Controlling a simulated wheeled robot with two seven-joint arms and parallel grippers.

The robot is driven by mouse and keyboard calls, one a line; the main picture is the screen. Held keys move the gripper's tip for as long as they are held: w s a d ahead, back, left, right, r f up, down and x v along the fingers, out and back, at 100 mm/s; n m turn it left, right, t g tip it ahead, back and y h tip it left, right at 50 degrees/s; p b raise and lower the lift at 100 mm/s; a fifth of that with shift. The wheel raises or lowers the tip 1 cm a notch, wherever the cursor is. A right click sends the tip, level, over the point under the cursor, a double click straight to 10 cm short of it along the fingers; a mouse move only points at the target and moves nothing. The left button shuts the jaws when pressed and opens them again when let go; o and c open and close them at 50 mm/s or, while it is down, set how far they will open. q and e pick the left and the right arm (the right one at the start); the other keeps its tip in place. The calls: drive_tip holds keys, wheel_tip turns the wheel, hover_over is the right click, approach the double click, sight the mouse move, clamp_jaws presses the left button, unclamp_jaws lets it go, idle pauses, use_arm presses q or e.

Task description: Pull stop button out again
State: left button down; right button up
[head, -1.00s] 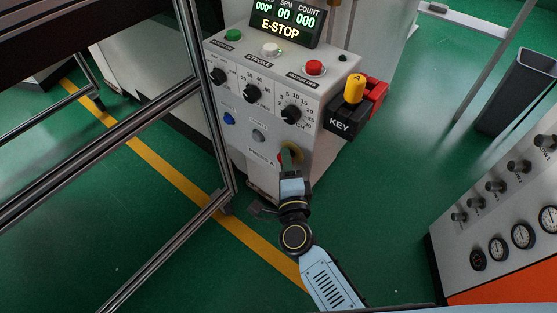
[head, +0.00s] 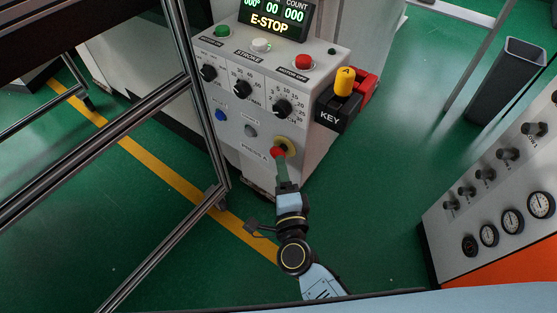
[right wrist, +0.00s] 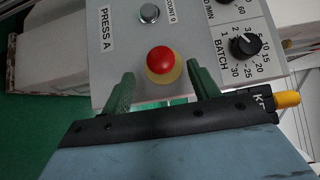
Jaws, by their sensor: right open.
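The red stop button (head: 278,153), a mushroom head on a round yellow collar (head: 291,147), sits low on the front of the grey press control box (head: 262,128). In the right wrist view the red button (right wrist: 161,61) faces me, with part of the yellow collar behind it. My right gripper (head: 281,174) is just in front of and below the button. In the right wrist view its green fingers (right wrist: 160,76) are spread, one on each side below the red head, and nothing is held. The display (head: 272,17) reads E-STOP. My left gripper is not in view.
Above the button are black dials (head: 243,89), green, white and red push buttons, and a yellow key (head: 344,80) in a black KEY block. A metal frame post (head: 182,80) stands left. A gauge panel (head: 497,195) stands right. Green floor is open between.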

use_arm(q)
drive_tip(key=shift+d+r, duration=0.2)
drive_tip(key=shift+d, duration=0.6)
use_arm(e)
drive_tip(key=s, duration=0.8)
drive_tip(key=shift+s+d, duration=0.3)
drive_tip(key=shift+s, duration=0.05)
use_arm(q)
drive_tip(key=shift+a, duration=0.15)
